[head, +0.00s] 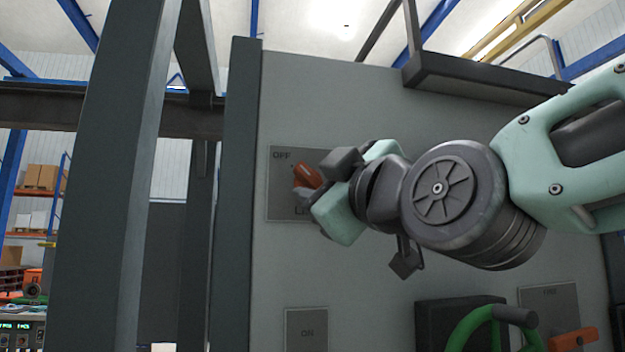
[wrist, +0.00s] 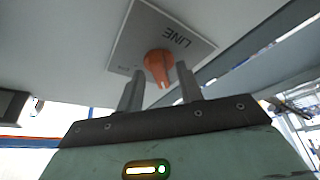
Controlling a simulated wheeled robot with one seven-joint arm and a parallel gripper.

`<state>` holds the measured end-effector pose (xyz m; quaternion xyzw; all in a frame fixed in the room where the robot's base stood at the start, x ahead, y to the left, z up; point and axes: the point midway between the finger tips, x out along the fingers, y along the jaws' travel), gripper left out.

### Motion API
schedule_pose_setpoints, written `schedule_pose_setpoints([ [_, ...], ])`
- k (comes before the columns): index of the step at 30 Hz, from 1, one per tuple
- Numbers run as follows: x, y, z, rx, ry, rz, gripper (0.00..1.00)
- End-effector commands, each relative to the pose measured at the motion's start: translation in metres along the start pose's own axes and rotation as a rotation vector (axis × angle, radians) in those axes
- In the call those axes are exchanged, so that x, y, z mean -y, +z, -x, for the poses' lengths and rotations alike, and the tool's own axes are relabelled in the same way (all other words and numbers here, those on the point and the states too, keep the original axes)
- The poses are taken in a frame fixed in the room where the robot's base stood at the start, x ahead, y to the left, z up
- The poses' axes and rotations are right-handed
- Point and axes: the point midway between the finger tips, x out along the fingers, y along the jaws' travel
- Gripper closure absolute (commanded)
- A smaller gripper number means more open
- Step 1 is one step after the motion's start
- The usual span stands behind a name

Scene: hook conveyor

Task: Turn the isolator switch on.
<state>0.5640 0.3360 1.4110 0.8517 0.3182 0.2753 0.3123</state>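An orange rotary switch (head: 307,174) sits on a grey plate (head: 282,199) on the cabinet front. "OFF" reads at the plate's upper left in the head view, and the wrist view shows "LINE" on the plate (wrist: 184,27). The switch (wrist: 157,64) shows in the wrist view between my two fingers. My gripper (head: 322,178) is open, with one finger on each side of the switch and a visible gap on both sides in the wrist view. In the head view my fingers hide part of the switch and lettering. Its exact setting is hard to tell.
A green handwheel (head: 478,325) and another orange handle (head: 572,340) stand out at lower right. Dark steel posts (head: 120,180) rise on the left. A dark ledge (head: 470,78) juts out above my arm.

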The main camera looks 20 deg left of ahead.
Motion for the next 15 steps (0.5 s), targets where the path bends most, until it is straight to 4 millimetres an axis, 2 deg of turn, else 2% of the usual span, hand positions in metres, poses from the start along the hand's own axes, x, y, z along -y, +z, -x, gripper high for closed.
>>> schedule_pose_setpoints([
  [9, -0.0003, -0.0009, 0.0004, 0.0, 0.001, 0.0, 0.64],
  [10, -0.0003, -0.0009, 0.0003, 0.0, 0.0, 0.0, 0.66],
  [13, -0.0002, -0.0009, 0.0003, 0.0, 0.0, 0.0, 0.94],
  [14, -0.0002, -0.0009, 0.0003, 0.0, 0.0, 0.0, 1.0],
  [15, -0.0002, -0.0008, 0.0003, 0.0, 0.0, 0.0, 1.0],
])
